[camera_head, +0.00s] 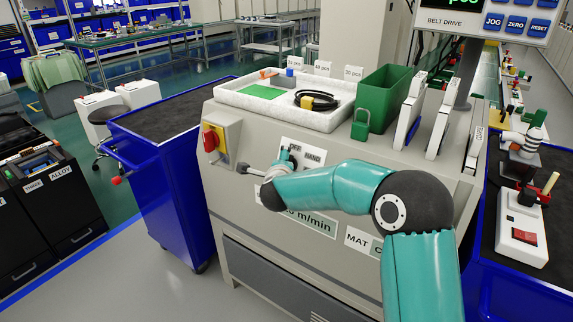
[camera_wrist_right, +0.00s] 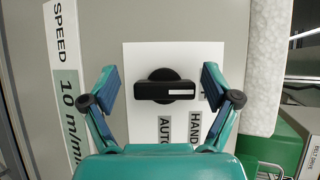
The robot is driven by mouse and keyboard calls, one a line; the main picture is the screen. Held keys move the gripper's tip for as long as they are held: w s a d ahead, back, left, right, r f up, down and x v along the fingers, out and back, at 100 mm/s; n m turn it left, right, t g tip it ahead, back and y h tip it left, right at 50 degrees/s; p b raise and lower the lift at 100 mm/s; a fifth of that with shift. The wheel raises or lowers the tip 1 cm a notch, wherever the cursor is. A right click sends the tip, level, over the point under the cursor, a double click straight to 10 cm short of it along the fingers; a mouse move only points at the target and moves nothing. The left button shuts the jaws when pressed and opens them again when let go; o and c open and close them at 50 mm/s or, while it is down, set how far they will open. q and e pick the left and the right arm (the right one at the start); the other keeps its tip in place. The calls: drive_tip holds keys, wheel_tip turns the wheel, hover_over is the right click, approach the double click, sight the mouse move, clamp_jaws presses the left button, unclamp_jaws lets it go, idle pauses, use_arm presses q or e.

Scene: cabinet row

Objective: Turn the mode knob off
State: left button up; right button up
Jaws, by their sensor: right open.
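The mode knob (camera_wrist_right: 165,88) is a black bar knob on a white plate (camera_wrist_right: 146,55) in the right wrist view. Its white mark lies on its right half and points right, toward a label partly hidden by a finger. The labels HAND and AUTO read below it. My right gripper (camera_wrist_right: 160,85) is open, with one finger on each side of the knob and a visible gap to both. In the head view the plate (camera_head: 315,156) shows behind my right gripper (camera_head: 270,170), and I cannot make out the knob there. My left gripper is not in view.
A red switch on a yellow plate (camera_head: 213,138) sits left of the knob plate. A white tray (camera_head: 330,122) with a black cable, a green bin (camera_head: 384,98) and a green padlock (camera_head: 361,125) are on top of the machine. A blue cart (camera_head: 165,165) stands at left.

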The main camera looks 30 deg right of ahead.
drive_tip(key=shift+r, duration=0.1)
drive_tip(key=shift+s+a+r, duration=0.2)
drive_tip(key=shift+s, duration=0.25)
drive_tip(key=v, duration=1.1)
drive_tip(key=shift+f, duration=0.2)
